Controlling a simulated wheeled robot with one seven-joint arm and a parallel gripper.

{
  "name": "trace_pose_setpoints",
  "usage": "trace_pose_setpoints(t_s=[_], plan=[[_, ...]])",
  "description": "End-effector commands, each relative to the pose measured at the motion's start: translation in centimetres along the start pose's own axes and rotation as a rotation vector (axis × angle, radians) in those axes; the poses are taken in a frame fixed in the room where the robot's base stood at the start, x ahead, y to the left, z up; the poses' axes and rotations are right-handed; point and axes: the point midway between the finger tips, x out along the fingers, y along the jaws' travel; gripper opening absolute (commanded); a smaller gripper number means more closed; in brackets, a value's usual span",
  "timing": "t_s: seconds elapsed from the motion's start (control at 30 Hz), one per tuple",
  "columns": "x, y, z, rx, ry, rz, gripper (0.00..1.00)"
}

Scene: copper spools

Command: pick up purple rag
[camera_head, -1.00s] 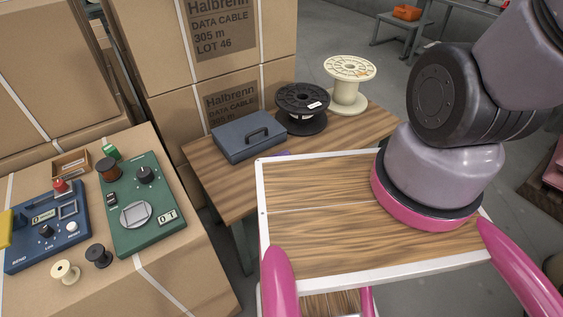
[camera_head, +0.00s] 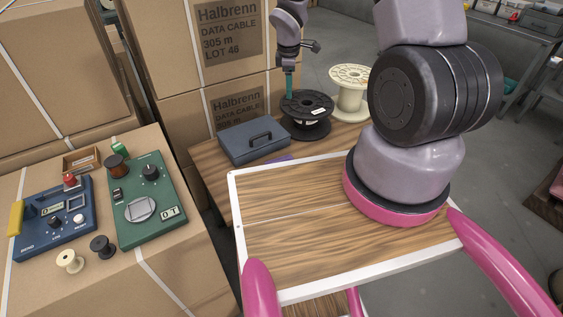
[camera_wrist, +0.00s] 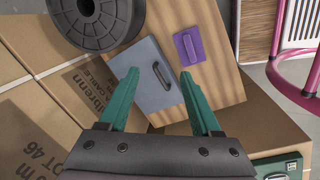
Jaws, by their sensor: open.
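The purple rag (camera_wrist: 188,46) lies on the wooden table, beside the grey-blue cash box, in the wrist view. It looks like a small folded rectangle with a raised strip. In the head view only a thin sliver of the rag (camera_head: 279,159) shows behind my tray's edge. My gripper (camera_wrist: 159,74) has green fingers, spread apart and empty. In the wrist view the fingertips frame the cash box, with the rag up and to the right. In the head view my gripper (camera_head: 289,84) hangs above the back of the table, by the black spool.
The grey-blue cash box (camera_head: 254,140) stands next to the rag. A black spool (camera_head: 307,113) and a cream spool (camera_head: 350,90) stand behind it. Stacked cartons (camera_head: 228,32) rise at the back left. A carton at left bears a green device (camera_head: 147,201) and a blue device (camera_head: 52,222).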

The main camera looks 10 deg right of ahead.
Motion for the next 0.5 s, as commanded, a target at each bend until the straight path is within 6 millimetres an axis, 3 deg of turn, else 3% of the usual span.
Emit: trace_pose_setpoints(t_s=[0.03, 0.2, 0.33, 0.5], plan=[[3.1, -1.0, -0.5, -0.073, -0.001, -0.031, 0.65], [10.7, -4.1, -1.7, -0.290, 0.022, -0.097, 0.65], [14.6, -6.3, -2.2, -0.405, 0.044, -0.133, 0.65], [17.2, -7.9, -2.5, -0.478, 0.062, -0.155, 0.65]])
